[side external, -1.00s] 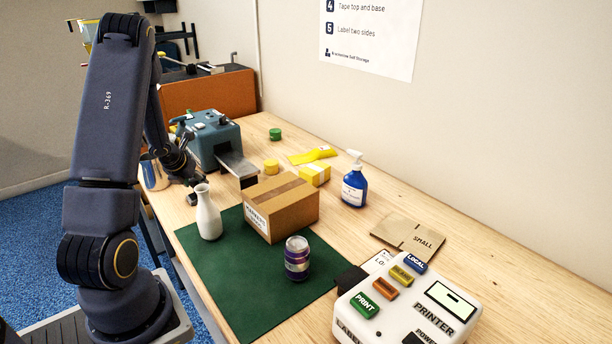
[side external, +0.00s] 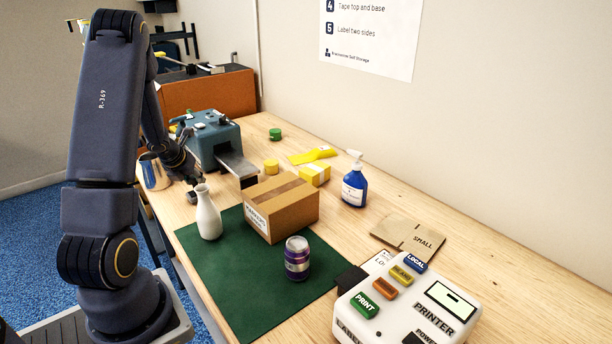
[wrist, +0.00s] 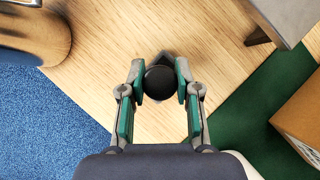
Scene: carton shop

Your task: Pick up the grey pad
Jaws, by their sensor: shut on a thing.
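The grey pad (wrist: 160,83) shows in the wrist view as a dark, rounded piece between my two fingers. My gripper (wrist: 160,80) is shut on it, with a green-lined finger against each side. In the side external view my gripper (side external: 190,180) points down by the table's left edge, behind the white bottle. The dark pad (side external: 193,197) is at its tip, small and partly hidden. I cannot tell whether it touches the table.
A white bottle (side external: 207,215) stands close in front of my gripper, on the green mat (side external: 240,300). A carton (side external: 282,208) and a purple can (side external: 297,258) are also there. A blue-grey machine (side external: 215,140) stands behind. A metal cup (side external: 153,172) is to the left.

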